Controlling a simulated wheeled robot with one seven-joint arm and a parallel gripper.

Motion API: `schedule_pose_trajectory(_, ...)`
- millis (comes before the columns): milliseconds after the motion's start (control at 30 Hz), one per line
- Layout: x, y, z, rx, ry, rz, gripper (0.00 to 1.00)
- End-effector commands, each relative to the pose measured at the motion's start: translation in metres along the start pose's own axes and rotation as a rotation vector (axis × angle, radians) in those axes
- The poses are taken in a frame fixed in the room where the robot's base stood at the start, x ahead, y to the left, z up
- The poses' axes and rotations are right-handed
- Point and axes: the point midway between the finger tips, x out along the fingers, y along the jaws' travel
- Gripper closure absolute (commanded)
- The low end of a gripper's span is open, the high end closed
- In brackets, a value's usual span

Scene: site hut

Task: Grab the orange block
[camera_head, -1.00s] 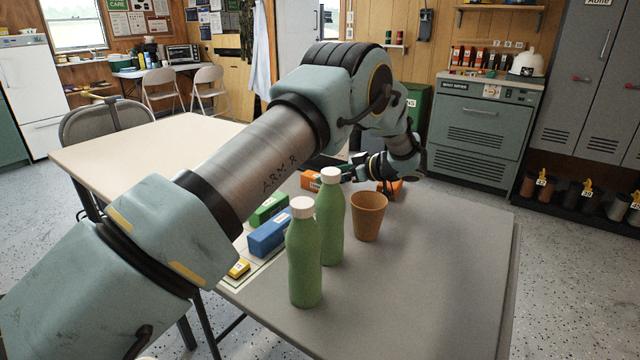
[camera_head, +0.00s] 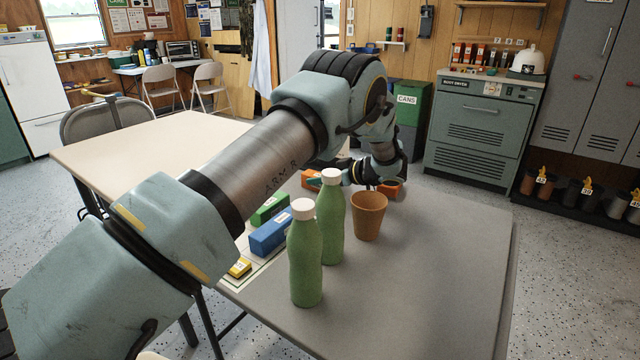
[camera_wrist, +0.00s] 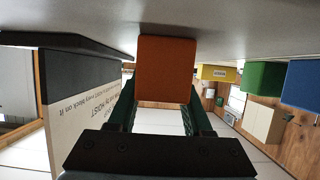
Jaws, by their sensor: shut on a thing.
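The orange block (camera_wrist: 166,68) sits between the two fingers of my gripper (camera_wrist: 160,100) in the wrist view, with the grey table surface directly above it in that upside-down picture. My gripper is shut on it. In the head view the orange block (camera_head: 310,180) shows at the far side of the grey table, partly hidden behind my arm and a bottle. My gripper (camera_head: 322,179) reaches it from the right, low over the table. I cannot tell whether the block touches the table.
Two green bottles (camera_head: 306,262) and a brown cup (camera_head: 369,217) stand nearer on the grey table (camera_head: 430,270). Green (camera_head: 268,209), blue (camera_head: 268,237) and yellow (camera_head: 239,268) blocks lie at left. Another orange thing (camera_head: 391,188) shows behind the cup. The table's right front is clear.

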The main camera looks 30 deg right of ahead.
Motion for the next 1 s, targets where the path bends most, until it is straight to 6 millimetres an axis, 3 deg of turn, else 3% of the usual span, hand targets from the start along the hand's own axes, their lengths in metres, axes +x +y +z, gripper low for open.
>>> schedule_pose_trajectory(33,0.000,0.000,0.000,0.000,0.000,0.000,0.63)
schedule_pose_trajectory(367,0.000,0.000,0.000,0.000,0.000,0.000,1.00)
schedule_pose_trajectory(767,-0.002,0.001,-0.004,-0.002,0.000,0.001,1.00)
schedule_pose_trajectory(1000,-0.016,0.001,-0.041,-0.005,0.000,0.001,1.00)
